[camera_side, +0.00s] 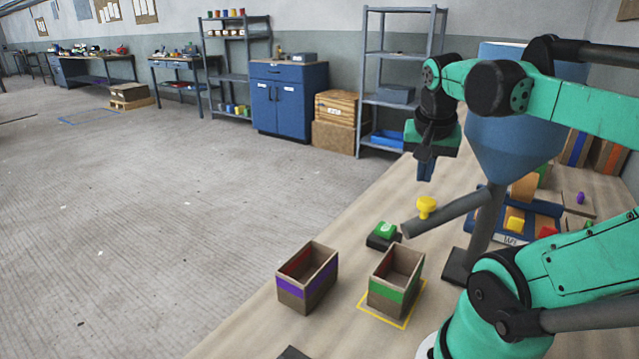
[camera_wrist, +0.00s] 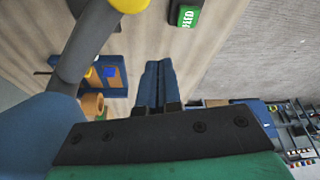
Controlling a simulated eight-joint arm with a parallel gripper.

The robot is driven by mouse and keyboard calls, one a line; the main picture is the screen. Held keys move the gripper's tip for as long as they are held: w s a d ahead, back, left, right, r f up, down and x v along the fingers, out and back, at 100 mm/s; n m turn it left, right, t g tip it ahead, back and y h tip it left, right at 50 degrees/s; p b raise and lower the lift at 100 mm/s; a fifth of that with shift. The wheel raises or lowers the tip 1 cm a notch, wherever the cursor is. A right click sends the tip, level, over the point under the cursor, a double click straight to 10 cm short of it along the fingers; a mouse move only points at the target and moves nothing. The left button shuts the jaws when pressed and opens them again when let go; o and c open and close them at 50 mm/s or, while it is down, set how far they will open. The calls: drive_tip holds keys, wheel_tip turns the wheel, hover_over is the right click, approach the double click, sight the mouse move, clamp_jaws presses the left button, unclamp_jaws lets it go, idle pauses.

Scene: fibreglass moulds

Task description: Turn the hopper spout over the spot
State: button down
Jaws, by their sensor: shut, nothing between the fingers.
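The blue hopper (camera_side: 510,140) stands at the right, partly hidden behind my arm. Its grey spout (camera_side: 450,211) slants down to the left, and a yellow knob (camera_side: 426,205) stands up on it near the mouth. A yellow square outline (camera_side: 405,324) marks a spot on the table, with a green-banded open box (camera_side: 392,290) standing in it. The spout mouth is behind this box, not above it. My gripper (camera_side: 425,178) is shut and empty, above and behind the knob. In the wrist view, the fingers (camera_wrist: 157,68) are together; the spout (camera_wrist: 80,50) and knob (camera_wrist: 130,4) are at upper left.
A purple-banded open box (camera_side: 306,280) stands left of the green-banded one. A green-topped block on a dark base (camera_side: 384,236) sits close to the spout mouth. A blue tray (camera_side: 535,217) with coloured pieces lies behind the hopper post. The table's left edge is near the boxes.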

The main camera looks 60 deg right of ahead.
drive_tip(key=v, duration=1)
drive_tip(key=w+a+f+n+t+y, duration=0.3)
drive_tip(key=w+a+f+n+t, duration=0.3)
drive_tip(key=w+a+f+n, duration=0.6)
drive_tip(key=a+f+n, duration=0.2)
drive_tip(key=a, duration=0.1)
drive_tip(key=shift+a+n+y, duration=0.3)
drive_tip(key=shift+n+y, duration=0.1)
